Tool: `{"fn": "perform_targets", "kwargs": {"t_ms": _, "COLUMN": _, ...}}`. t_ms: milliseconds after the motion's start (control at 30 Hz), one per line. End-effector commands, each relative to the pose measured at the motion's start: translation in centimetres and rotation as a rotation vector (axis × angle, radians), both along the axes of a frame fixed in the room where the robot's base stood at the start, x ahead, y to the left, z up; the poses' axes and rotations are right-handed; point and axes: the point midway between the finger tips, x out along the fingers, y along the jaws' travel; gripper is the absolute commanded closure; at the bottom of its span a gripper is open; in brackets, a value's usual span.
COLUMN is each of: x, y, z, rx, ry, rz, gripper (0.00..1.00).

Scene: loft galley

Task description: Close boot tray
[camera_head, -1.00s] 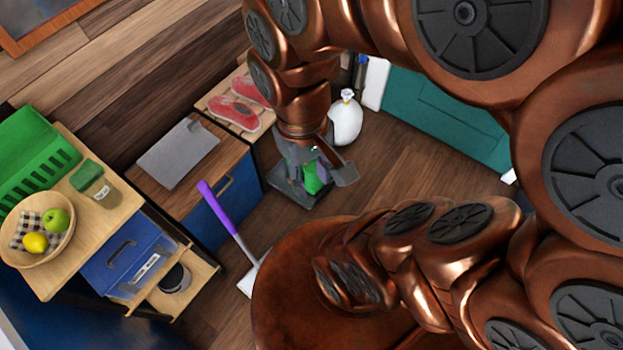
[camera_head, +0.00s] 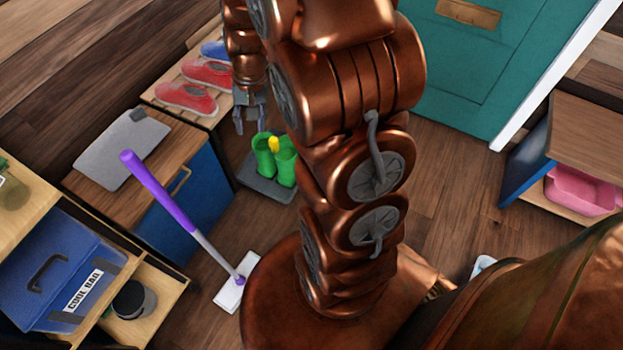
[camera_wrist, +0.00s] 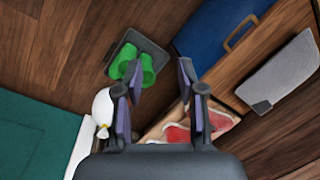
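The boot tray (camera_head: 262,187) is a dark grey flat tray low at the floor, beside the shoe bench. A pair of green boots (camera_head: 275,160) stands on it, with a small yellow thing at their top. The tray (camera_wrist: 121,57) and boots (camera_wrist: 148,66) also show in the wrist view, beyond my fingers. My gripper (camera_head: 251,122) is open and empty in front of the shoe bench, above and behind the tray in the head view. Its two fingers (camera_wrist: 160,105) are spread apart in the wrist view. My arm hides the area right of the boots.
A shoe bench (camera_head: 160,92) carries red shoes (camera_head: 187,98). A blue-fronted cabinet (camera_head: 205,190) stands left of the tray. A purple-handled mop (camera_head: 160,192) leans nearby. A white bag (camera_wrist: 103,108) shows in the wrist view. Bare floor (camera_head: 440,170) lies to the right.

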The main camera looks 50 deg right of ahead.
Motion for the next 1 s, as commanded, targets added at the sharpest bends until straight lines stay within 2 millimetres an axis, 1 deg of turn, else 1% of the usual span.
{"fn": "perform_targets", "kwargs": {"t_ms": 33, "x": 0.9, "y": -1.3, "z": -3.5, "rx": 0.004, "ry": -0.001, "rz": -0.038, "gripper": 0.61}}
{"fn": "perform_targets", "kwargs": {"t_ms": 100, "x": 2.1, "y": -2.9, "z": -6.4, "rx": 0.005, "ry": -0.013, "rz": -0.083, "gripper": 0.61}}
{"fn": "perform_targets", "kwargs": {"t_ms": 167, "x": 3.0, "y": -4.3, "z": -9.0, "rx": 0.008, "ry": -0.016, "rz": -0.123, "gripper": 0.61}}
{"fn": "perform_targets", "kwargs": {"t_ms": 200, "x": 3.5, "y": -5.3, "z": -10.7, "rx": 0.008, "ry": -0.020, "rz": -0.149, "gripper": 0.61}}
{"fn": "perform_targets", "kwargs": {"t_ms": 267, "x": 4.2, "y": -6.8, "z": -13.4, "rx": 0.009, "ry": -0.027, "rz": -0.191, "gripper": 0.61}}
{"fn": "perform_targets", "kwargs": {"t_ms": 300, "x": 4.6, "y": -7.8, "z": -15.2, "rx": 0.008, "ry": -0.030, "rz": -0.217, "gripper": 0.61}}
{"fn": "perform_targets", "kwargs": {"t_ms": 367, "x": 5.2, "y": -9.3, "z": -17.9, "rx": 0.008, "ry": -0.037, "rz": -0.259, "gripper": 0.61}}
{"fn": "perform_targets", "kwargs": {"t_ms": 400, "x": 5.5, "y": -10.3, "z": -19.8, "rx": 0.008, "ry": -0.039, "rz": -0.286, "gripper": 0.61}}
{"fn": "perform_targets", "kwargs": {"t_ms": 467, "x": 5.9, "y": -11.9, "z": -22.5, "rx": 0.004, "ry": -0.047, "rz": -0.327, "gripper": 0.61}}
{"fn": "perform_targets", "kwargs": {"t_ms": 500, "x": 6.1, "y": -13.0, "z": -24.5, "rx": 0.004, "ry": -0.049, "rz": -0.355, "gripper": 0.61}}
{"fn": "perform_targets", "kwargs": {"t_ms": 567, "x": 6.2, "y": -14.5, "z": -27.4, "rx": 0.002, "ry": -0.052, "rz": -0.395, "gripper": 0.61}}
{"fn": "perform_targets", "kwargs": {"t_ms": 600, "x": 6.3, "y": -15.5, "z": -29.3, "rx": 0.001, "ry": -0.054, "rz": -0.423, "gripper": 0.61}}
{"fn": "perform_targets", "kwargs": {"t_ms": 667, "x": 6.3, "y": -17.2, "z": -32.3, "rx": -0.004, "ry": -0.060, "rz": -0.465, "gripper": 0.61}}
{"fn": "perform_targets", "kwargs": {"t_ms": 700, "x": 6.3, "y": -18.3, "z": -34.2, "rx": -0.008, "ry": -0.065, "rz": -0.493, "gripper": 0.61}}
{"fn": "perform_targets", "kwargs": {"t_ms": 767, "x": 6.0, "y": -19.7, "z": -37.3, "rx": -0.010, "ry": -0.064, "rz": -0.534, "gripper": 0.61}}
{"fn": "perform_targets", "kwargs": {"t_ms": 800, "x": 5.8, "y": -20.6, "z": -39.1, "rx": -0.012, "ry": -0.065, "rz": -0.561, "gripper": 0.61}}
{"fn": "perform_targets", "kwargs": {"t_ms": 900, "x": 5.3, "y": -22.8, "z": -43.4, "rx": -0.021, "ry": -0.070, "rz": -0.621, "gripper": 0.61}}
{"fn": "perform_targets", "kwargs": {"t_ms": 1000, "x": 4.8, "y": -24.4, "z": -46.5, "rx": -0.028, "ry": -0.074, "rz": -0.670, "gripper": 0.61}}
